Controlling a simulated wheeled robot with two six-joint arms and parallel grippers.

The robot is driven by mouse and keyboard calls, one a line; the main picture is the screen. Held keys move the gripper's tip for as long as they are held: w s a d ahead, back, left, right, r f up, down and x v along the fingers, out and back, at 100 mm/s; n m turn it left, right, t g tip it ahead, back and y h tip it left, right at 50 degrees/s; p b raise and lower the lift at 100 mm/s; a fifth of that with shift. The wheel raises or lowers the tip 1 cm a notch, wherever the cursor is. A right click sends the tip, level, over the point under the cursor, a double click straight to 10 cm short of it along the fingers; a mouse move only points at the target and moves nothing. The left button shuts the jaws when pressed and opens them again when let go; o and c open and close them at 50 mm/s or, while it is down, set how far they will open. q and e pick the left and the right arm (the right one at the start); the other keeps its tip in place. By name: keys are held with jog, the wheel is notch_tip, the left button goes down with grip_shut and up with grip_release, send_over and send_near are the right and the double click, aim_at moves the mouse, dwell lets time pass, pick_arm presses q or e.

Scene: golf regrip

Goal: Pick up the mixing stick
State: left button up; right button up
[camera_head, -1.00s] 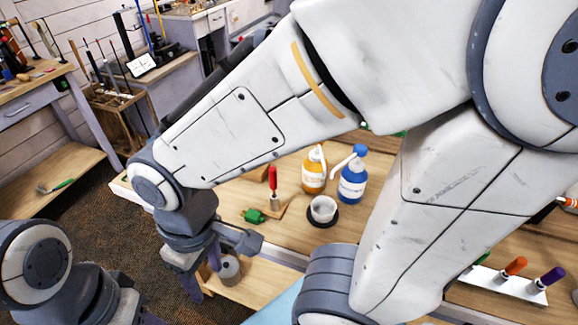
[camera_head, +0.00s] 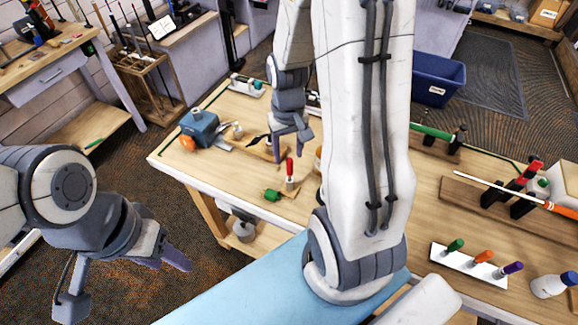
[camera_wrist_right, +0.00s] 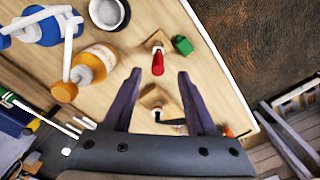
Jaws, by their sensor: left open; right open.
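No thing in view is clearly a mixing stick. My right gripper (camera_head: 290,145) is open and points down over the far part of the workbench. In the right wrist view its open fingers (camera_wrist_right: 158,75) have nothing between the tips. A small wooden block (camera_wrist_right: 151,97) with a dark slim part shows behind the fingers. A red-handled tool (camera_wrist_right: 157,62) stands on another wooden block just beyond the tips; it also shows in the head view (camera_head: 290,169). My left gripper (camera_head: 167,259) is open and empty, left of the workbench.
A green piece (camera_head: 271,195) lies by the red-handled tool. A blue machine (camera_head: 200,126) stands at the bench's left end. Right of my arm are several coloured handles (camera_head: 484,257).

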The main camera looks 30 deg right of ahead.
aim_at(290, 160)
jog(key=shift+s+d+f+p, duration=0.1)
jog(key=shift+f+p, duration=0.35)
jog(key=shift+f, duration=1)
jog(key=shift+s+d+f+p, duration=0.1)
jog(key=shift+f+p, duration=0.3)
jog(key=shift+f, duration=1)
jog(key=shift+c, duration=0.4)
grip_shut()
